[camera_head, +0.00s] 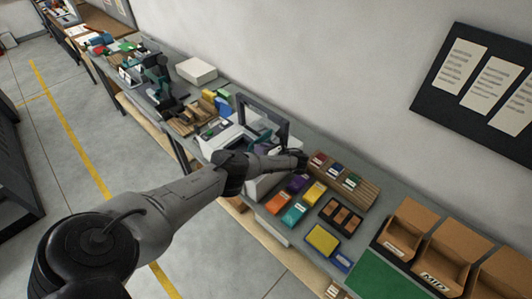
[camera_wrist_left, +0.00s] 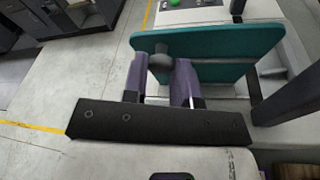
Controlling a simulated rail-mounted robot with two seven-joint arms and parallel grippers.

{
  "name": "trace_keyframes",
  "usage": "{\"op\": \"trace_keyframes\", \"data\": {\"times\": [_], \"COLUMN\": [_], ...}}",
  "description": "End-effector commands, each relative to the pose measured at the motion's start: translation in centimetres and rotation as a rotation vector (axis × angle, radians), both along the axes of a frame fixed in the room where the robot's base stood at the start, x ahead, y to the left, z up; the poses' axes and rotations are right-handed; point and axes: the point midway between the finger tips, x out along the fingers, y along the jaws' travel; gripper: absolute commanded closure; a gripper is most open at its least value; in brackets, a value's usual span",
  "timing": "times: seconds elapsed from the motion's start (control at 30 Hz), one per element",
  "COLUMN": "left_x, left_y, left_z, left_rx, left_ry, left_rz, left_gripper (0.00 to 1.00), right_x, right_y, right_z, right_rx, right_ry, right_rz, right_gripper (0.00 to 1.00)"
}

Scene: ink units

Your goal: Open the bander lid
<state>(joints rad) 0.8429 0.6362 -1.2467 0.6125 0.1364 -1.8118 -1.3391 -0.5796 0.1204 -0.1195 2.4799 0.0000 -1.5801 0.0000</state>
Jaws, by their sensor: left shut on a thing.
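The bander is a pale machine (camera_head: 222,135) with a dark arch (camera_head: 264,115) on the long bench in the head view. My left arm reaches across it, and its wrist hides part of the machine. In the wrist view the bander lid is a teal panel (camera_wrist_left: 235,45) with a dark round knob (camera_wrist_left: 160,60) near its left end. My left gripper (camera_wrist_left: 160,72) has its two purple-grey fingers on either side of this knob and is shut on it. I cannot tell the lid's exact angle. My right gripper is not in view.
Right of the machine are coloured ink boxes (camera_head: 294,216), a wooden rack (camera_head: 350,187) and cardboard bins (camera_head: 408,228). Left of it are wood pieces (camera_head: 187,118) and a white box (camera_head: 196,70). The wall is behind the bench. The floor in front is clear.

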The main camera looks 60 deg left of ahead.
Motion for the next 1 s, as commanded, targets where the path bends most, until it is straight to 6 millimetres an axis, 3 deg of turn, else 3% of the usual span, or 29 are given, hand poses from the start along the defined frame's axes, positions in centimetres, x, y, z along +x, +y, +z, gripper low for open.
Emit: {"op": "trace_keyframes", "data": {"times": [0.4,0.43,0.6,0.67,1.0], "left_x": [-0.08,-0.08,-0.07,-0.06,0.26], "left_y": [0.15,0.14,0.14,0.14,-0.42], "left_z": [-0.15,-0.16,-0.13,-0.12,-0.02], "left_rx": [0.002,0.002,0.002,0.002,0.001], "left_ry": [0.002,0.002,0.002,0.002,0.000], "left_rz": [-0.002,-0.002,-0.001,-0.001,-0.003], "left_gripper": [1.00,0.71,0.54,0.49,0.48], "right_x": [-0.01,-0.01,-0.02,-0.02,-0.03], "right_y": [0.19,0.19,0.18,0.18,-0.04], "right_z": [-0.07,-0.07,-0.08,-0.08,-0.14], "right_rx": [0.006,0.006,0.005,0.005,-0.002], "right_ry": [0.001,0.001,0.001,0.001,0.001], "right_rz": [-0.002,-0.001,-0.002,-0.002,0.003], "right_gripper": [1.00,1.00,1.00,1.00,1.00]}}
